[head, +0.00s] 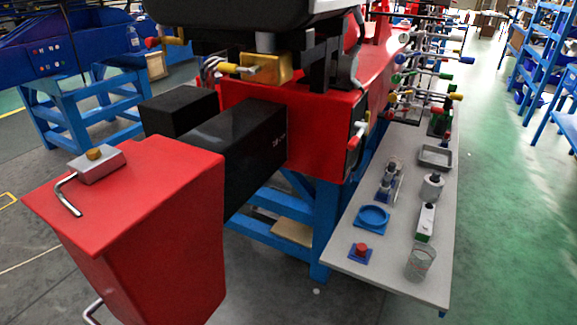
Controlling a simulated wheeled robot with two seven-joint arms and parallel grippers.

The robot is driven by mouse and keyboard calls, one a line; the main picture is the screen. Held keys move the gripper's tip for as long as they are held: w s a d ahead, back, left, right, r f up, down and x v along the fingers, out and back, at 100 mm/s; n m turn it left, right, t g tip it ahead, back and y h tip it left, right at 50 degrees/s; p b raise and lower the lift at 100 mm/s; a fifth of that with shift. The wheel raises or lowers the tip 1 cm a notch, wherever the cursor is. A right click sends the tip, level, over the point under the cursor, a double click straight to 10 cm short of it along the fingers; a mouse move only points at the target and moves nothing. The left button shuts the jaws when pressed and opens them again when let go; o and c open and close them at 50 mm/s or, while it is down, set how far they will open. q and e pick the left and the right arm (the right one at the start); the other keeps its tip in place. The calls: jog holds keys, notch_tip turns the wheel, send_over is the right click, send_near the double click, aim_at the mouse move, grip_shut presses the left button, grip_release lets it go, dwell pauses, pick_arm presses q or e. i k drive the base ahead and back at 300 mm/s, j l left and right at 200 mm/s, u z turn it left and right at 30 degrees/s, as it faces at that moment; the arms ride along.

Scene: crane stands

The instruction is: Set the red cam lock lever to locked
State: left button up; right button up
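A short lever with a red and white end (358,129) sits on the right end face of the red crane stand (320,115). Another red-tipped handle (152,42) points left from the stand's far left. I cannot tell which of these is the cam lock lever, nor whether it is locked. Neither of my grippers is in view.
A grey shelf (335,255) at right holds a blue ring (373,217), a red button on a blue base (360,251) and a clear cup (420,264). A red block (165,215) on a black beam (245,150) fills the lower left. Green floor (510,230) at right is open.

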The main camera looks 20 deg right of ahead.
aim_at(358, 136)
jog(key=z, duration=1.2)
